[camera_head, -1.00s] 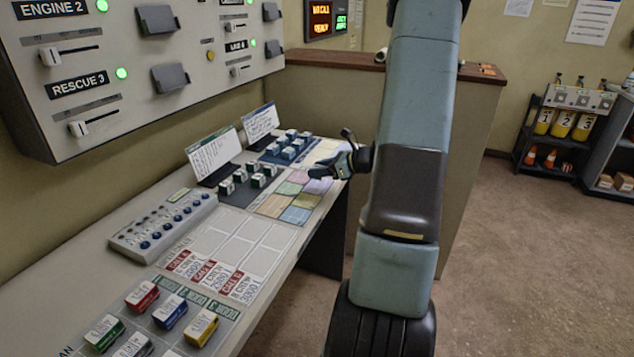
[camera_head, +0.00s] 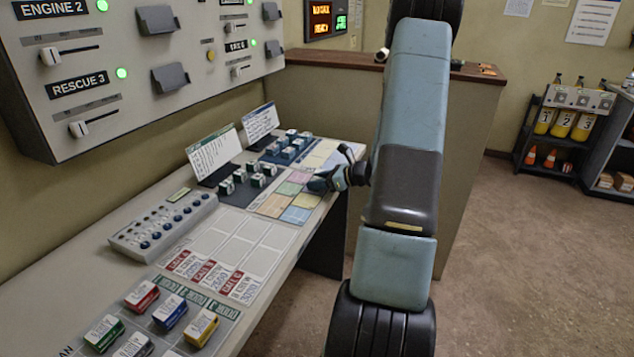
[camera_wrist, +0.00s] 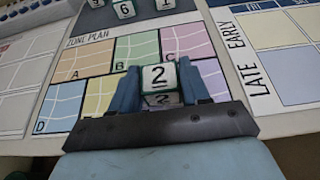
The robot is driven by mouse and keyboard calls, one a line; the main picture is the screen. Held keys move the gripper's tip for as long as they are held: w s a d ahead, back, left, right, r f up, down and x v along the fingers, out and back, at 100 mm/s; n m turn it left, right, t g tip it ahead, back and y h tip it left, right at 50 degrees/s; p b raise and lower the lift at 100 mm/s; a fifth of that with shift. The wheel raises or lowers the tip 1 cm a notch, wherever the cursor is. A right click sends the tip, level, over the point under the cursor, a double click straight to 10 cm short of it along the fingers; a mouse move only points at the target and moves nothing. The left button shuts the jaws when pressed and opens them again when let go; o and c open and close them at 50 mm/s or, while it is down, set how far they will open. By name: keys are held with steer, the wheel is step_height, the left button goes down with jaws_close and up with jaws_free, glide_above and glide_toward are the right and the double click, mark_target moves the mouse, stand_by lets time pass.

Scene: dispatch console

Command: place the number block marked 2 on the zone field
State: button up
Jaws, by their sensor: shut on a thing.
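My gripper (camera_wrist: 160,92) is shut on the white-and-green number block marked 2 (camera_wrist: 158,78), its 2 facing the wrist camera. In the head view my gripper (camera_head: 316,186) is over the near right part of the zone plan (camera_head: 273,206); the block cannot be made out there. In the wrist view the zone plan (camera_wrist: 85,62) has coloured fields: A orange, B green, C pink, D blue and a yellow one. The block and fingers hide part of the lower right fields. Whether the block touches the plan I cannot tell.
Other number blocks stand on a dark mat (camera_head: 234,197) behind the plan, also seen in the wrist view (camera_wrist: 123,9). An early/late sheet (camera_wrist: 270,32) lies to the right. A button box (camera_head: 160,225) and coloured vehicle blocks (camera_head: 170,311) are on the nearer desk.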

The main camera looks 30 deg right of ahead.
steer(key=o, duration=1)
steer(key=v, duration=1.2)
steer(key=s+a+r+n+g, duration=0.35)
steer(key=a+r+n, duration=0.35)
steer(key=a, duration=0.3)
steer(key=s+a+r+n+g, duration=0.2)
steer(key=a+r+n+g, duration=0.35)
steer(key=a, duration=0.55)
steer(key=s+a+r+n+t+h, duration=0.1)
steer(key=s+a+r+n+h, duration=0.1)
steer(key=s+n, duration=0.3)
steer(key=s+a+r+n+t+h, duration=0.1)
steer(key=s+a+r+n+h, duration=0.2)
steer(key=s+r+n, duration=0.2)
steer(key=s+a+r+n+t+h, duration=0.1)
steer(key=s+a+r+n+h, duration=0.1)
steer(key=s+a+r+n, duration=0.1)
steer(key=shift+s+r+n+t+h, duration=0.2)
steer(key=shift+s+r+n, duration=0.05)
steer(key=shift+s+n, duration=0.55)
steer(key=shift+s+r+n+t+h, duration=0.2)
steer(key=shift+s+n, duration=0.4)
steer(key=shift+n, duration=0.25)
